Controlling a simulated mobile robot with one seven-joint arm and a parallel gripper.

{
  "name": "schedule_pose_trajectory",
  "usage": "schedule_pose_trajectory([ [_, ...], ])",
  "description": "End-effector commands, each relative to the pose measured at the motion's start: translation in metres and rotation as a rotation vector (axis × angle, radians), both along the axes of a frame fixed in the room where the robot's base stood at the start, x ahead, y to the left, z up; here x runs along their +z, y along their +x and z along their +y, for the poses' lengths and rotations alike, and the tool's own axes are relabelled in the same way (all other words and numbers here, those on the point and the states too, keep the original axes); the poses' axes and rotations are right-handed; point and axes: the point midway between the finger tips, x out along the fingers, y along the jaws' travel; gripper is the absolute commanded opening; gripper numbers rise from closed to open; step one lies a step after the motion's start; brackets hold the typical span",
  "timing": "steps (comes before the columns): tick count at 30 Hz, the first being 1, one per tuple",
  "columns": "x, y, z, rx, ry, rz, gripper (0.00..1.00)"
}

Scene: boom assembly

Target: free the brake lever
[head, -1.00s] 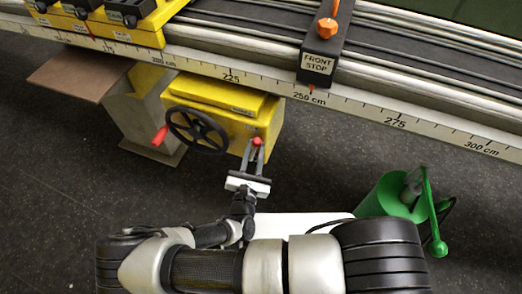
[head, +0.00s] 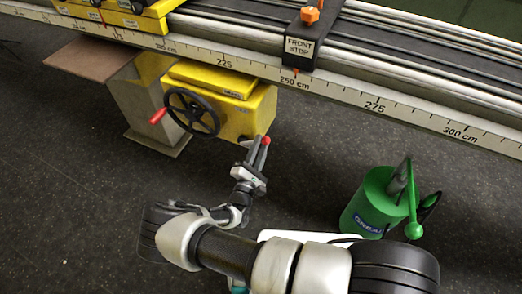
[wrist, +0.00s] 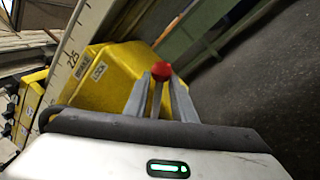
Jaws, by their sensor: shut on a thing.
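The brake lever is a thin rod with a red knob (head: 266,140), at the lower right of a yellow box (head: 255,117) under the rail. The knob also shows in the wrist view (wrist: 162,68), just beyond the fingertips, with the rod running down between the fingers. My gripper (head: 257,155) is shut on the lever below the knob and hides most of the rod. In the wrist view the yellow box (wrist: 112,85) is left of the lever, with small labels on it; one seems to read LOCK.
A black handwheel (head: 192,112) with a red handle is on the box front. The scaled rail (head: 340,95) with the front stop (head: 301,45) runs above. A green grease can (head: 375,205) with a pump handle stands at right. Dark floor between is clear.

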Motion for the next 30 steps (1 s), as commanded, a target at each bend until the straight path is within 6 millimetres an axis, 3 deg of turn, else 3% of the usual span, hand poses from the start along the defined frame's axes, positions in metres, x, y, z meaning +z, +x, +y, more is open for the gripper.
schedule_pose_trajectory([
  [12,-0.017,0.000,-0.006,-0.008,0.167,-0.066,0.00],
  [28,-0.020,0.000,-0.007,-0.010,0.189,-0.070,0.00],
  [29,-0.020,0.000,-0.007,-0.010,0.189,-0.069,0.25],
  [30,-0.020,0.000,-0.007,-0.010,0.189,-0.069,0.32],
])
